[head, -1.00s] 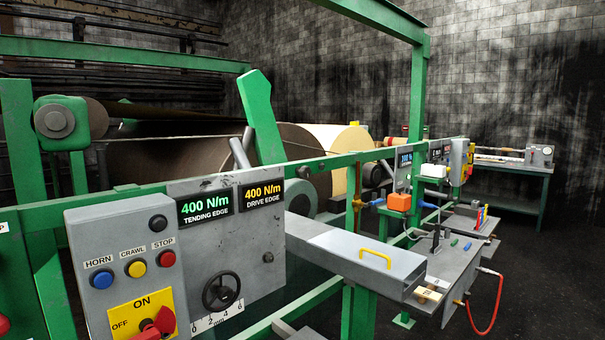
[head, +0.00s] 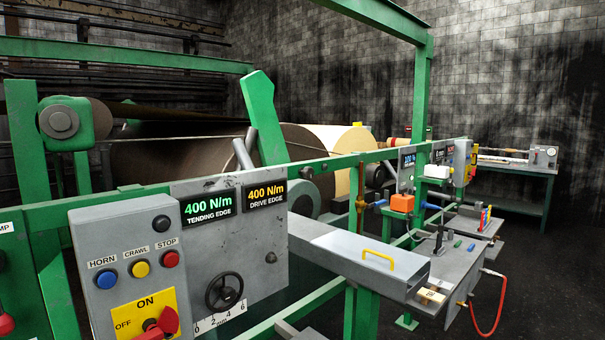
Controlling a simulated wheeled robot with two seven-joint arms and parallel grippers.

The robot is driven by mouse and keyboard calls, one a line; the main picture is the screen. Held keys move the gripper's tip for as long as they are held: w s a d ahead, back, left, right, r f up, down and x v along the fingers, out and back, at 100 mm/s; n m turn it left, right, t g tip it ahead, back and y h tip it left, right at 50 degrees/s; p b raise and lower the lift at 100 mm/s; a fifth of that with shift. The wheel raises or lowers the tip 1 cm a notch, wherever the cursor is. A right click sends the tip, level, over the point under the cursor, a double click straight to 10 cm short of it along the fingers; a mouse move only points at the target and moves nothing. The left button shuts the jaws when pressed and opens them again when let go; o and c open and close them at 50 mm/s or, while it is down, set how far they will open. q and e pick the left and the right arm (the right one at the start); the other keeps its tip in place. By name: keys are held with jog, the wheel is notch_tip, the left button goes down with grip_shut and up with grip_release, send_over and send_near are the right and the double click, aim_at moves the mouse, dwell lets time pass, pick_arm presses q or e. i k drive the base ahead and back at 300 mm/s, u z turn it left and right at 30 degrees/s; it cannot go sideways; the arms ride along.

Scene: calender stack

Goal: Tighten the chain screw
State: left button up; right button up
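No chain screw can be made out in the head view. A small black handwheel (head: 224,293) sits on the grey panel (head: 268,220), above a white scale marked 0 to 6; I cannot tell whether it bears on the chain screw. The panel's displays read 400 N/m for the tending edge (head: 208,207) and 400 N/m for the drive edge (head: 265,194). Neither of my grippers is in view.
A control box (head: 112,222) with blue, yellow and red buttons and a red rotary switch (head: 160,325) stands at front left. Green frame rails cross the view. Dark floor (head: 545,285) is open at right.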

aim_at(308, 172)
jog(key=z, duration=0.5)
jog(key=k, duration=0.65)
jog(key=z, duration=0.7)
jog(key=i, duration=1)
jog(key=u, duration=1.1)
jog(key=i, duration=0.8)
jog(key=u, duration=0.9)
